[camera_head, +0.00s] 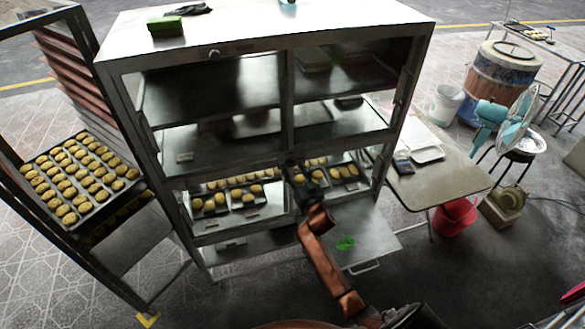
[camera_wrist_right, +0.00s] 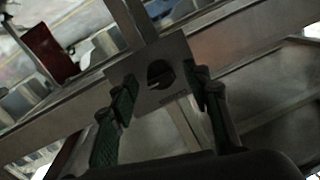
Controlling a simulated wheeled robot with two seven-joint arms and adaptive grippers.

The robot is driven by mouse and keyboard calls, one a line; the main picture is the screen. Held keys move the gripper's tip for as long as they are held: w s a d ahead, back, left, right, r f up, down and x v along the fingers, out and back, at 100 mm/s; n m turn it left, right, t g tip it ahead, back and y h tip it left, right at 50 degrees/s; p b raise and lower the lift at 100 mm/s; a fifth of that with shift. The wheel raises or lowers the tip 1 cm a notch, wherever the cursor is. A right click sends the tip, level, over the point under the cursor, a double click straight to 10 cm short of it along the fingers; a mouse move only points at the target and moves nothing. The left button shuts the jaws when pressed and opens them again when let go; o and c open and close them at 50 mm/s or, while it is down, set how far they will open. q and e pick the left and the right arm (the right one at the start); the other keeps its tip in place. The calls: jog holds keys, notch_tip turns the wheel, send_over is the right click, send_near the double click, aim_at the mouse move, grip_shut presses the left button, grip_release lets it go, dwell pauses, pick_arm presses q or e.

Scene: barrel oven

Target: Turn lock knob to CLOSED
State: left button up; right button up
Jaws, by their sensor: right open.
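The lock knob (camera_wrist_right: 160,73) is a dark round piece on a pale square plate (camera_wrist_right: 148,100) in the right wrist view. The plate sits on the metal cabinet frame, where bars meet. Lettering below the knob is too blurred to read. My right gripper (camera_wrist_right: 163,88) is open, its green-padded fingers on either side of the plate. I cannot tell whether they touch it. In the head view my right gripper (camera_head: 301,180) is at the cabinet's (camera_head: 290,40) middle post and hides the lock there. My left gripper is not in view.
Trays of buns (camera_head: 228,198) stand on the cabinet's lower shelf. A rack with a bun tray (camera_head: 78,178) is at the left. A side table (camera_head: 440,175), red bucket (camera_head: 455,217) and fan (camera_head: 508,125) are at the right.

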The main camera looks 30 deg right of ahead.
jog(key=shift+w+d, duration=0.1)
jog(key=shift+w, duration=0.35)
jog(key=shift+c, duration=0.2)
jog(key=c, duration=1.1)
